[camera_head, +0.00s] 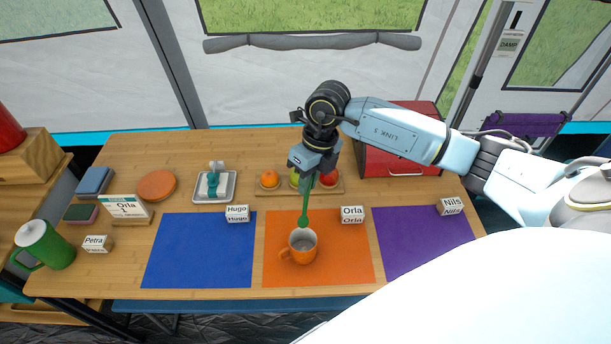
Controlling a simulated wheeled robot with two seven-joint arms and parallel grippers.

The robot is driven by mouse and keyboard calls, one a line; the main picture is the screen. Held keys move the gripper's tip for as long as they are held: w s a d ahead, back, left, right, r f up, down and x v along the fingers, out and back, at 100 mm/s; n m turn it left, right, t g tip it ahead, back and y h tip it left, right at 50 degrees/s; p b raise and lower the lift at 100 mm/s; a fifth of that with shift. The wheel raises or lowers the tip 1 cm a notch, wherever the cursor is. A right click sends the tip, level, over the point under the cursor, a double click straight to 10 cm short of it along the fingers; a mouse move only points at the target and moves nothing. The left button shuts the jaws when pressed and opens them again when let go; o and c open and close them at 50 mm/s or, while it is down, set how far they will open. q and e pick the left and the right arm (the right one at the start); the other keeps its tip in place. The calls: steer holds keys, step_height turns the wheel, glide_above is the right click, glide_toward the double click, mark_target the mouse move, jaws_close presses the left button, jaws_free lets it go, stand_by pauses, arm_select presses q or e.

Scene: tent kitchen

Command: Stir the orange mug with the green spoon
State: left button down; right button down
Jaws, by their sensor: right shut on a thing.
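An orange mug (287,255) stands upright on the orange mat, its handle pointing to the lower left. My right gripper (307,176) is above and behind the mug, pointing down. It is shut on the green spoon (304,206), which hangs downward. The spoon's lower end shows just above the mug's far rim in the picture; I cannot tell whether it is inside the mug. The grip itself is partly hidden by the gripper body. My left gripper is not in view.
A blue mat (200,262) and a purple mat (425,255) flank the orange mat (345,268). Name blocks, a fruit board (262,190), a red box (395,162) and a small tray (230,194) stand behind.

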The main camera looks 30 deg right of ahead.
steer(key=d+b+x, duration=0.2)
steer(key=b+x, duration=0.7)
steer(key=x, duration=0.4)
steer(key=shift+d+f+b, duration=0.25)
steer(key=shift+d+b, duration=0.05)
steer(key=shift+b, duration=0.1)
stand_by(0.3)
steer(key=shift+a, duration=0.1)
